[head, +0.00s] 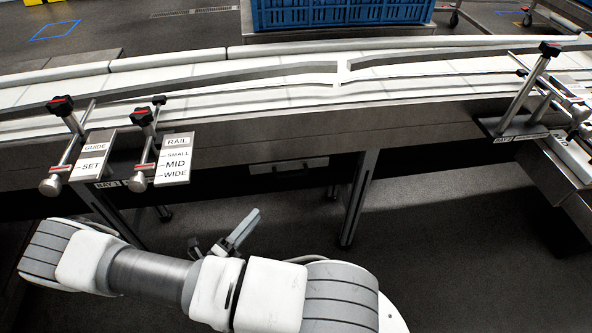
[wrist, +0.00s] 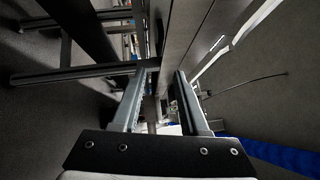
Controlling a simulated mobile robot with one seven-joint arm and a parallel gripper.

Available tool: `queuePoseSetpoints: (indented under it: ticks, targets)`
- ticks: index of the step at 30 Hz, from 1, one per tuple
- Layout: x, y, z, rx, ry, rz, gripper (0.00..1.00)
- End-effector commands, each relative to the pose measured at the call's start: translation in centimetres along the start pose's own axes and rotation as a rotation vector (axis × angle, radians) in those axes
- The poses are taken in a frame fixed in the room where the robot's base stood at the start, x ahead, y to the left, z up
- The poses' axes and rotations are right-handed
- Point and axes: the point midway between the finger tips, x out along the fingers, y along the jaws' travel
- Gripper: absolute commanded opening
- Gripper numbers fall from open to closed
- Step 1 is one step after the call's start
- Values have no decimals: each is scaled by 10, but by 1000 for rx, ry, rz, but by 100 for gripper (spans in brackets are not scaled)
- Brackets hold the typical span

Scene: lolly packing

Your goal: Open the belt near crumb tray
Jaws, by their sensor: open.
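The near crumb tray appears to be the pale, flat-fronted piece (head: 288,166) set under the conveyor's near side in the head view; it looks pushed in, flush with the dark frame. The white belt (head: 240,98) runs above it from left to right. My gripper (head: 246,224) is in front of and below the conveyor, left of the tray front and apart from it. In the wrist view my gripper (wrist: 158,80) shows two separated grey fingers with nothing between them. I cannot pick out the tray for sure in the wrist view.
Guide clamps with red-marked knobs and label plates (head: 175,160) jut out at left; another clamp (head: 527,90) stands at right. A conveyor leg (head: 358,200) stands right of my gripper. A blue crate (head: 340,12) sits behind. Dark floor (head: 450,240) is clear at lower right.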

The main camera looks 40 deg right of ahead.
Motion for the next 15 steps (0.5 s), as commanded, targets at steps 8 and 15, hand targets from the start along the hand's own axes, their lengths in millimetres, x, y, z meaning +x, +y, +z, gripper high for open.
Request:
queuePoseSetpoints:
  ticks: [8, 15]
  targets:
    - [42, 1, -2, -2, 4, -3, 44]
    - [96, 2, -2, 0, 6, -2, 44]
